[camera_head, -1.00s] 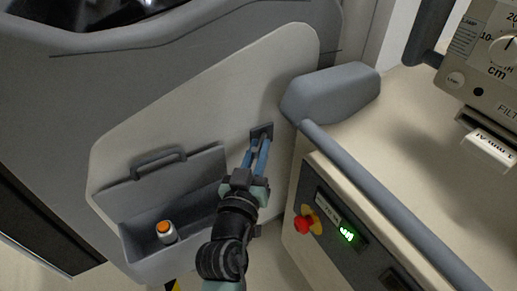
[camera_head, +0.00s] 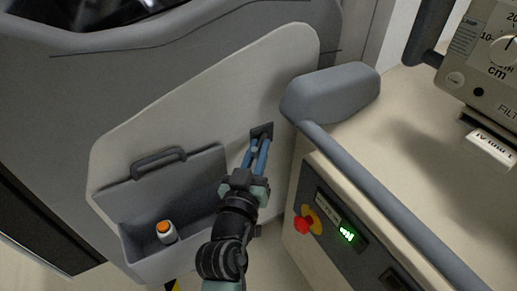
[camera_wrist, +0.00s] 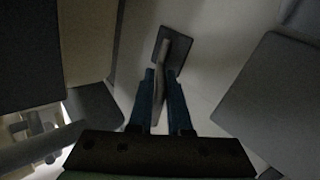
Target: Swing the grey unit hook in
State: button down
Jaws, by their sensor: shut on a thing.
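The grey unit hook is a small dark grey piece on a square base plate (camera_head: 262,130), fixed to the pale side panel (camera_head: 225,100) of the grey unit. In the wrist view the hook (camera_wrist: 164,75) sticks out from its plate toward me. My gripper (camera_head: 256,146) has its blue fingers at the hook, one on either side, and is shut on it. The fingers also show in the wrist view (camera_wrist: 160,90). In the head view they hide most of the hook.
Left of my gripper, a grey bin (camera_head: 180,195) with a handle holds a white bottle (camera_head: 166,231) with an orange cap. Close on the right stands a beige machine with a grey rail (camera_head: 370,190), a padded end (camera_head: 330,92) and a red knob (camera_head: 303,225).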

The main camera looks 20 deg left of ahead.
jog(key=shift+d+f, duration=0.1)
jog(key=h+b, duration=0.1)
jog(key=b, duration=0.2)
jog(key=shift+a+f+m, duration=0.3)
jog(key=m+h+b, duration=0.1)
jog(key=b, duration=0.1)
jog(key=h+b, duration=0.1)
jog(key=b, duration=0.2)
jog(key=shift+a+m+h, duration=0.4)
jog(key=shift+r+m+h+b, duration=0.3)
jog(key=shift+m+h+b, duration=0.1)
jog(key=shift+h, duration=0.2)
jog(key=c, duration=0.9)
grip_release()
jog(key=shift+a, duration=0.1)
jog(key=shift+r, duration=0.1)
jog(key=shift+s, duration=0.1)
jog(key=s+p, duration=0.1)
jog(key=s, duration=0.3)
jog(key=s+a+p, duration=0.1)
jog(key=s, duration=0.3)
jog(key=s+p, duration=0.1)
jog(key=s, duration=0.3)
jog(key=shift+s+a+p, duration=0.3)
jog(key=shift+s+p, duration=0.05)
jog(key=shift+p, duration=0.05)
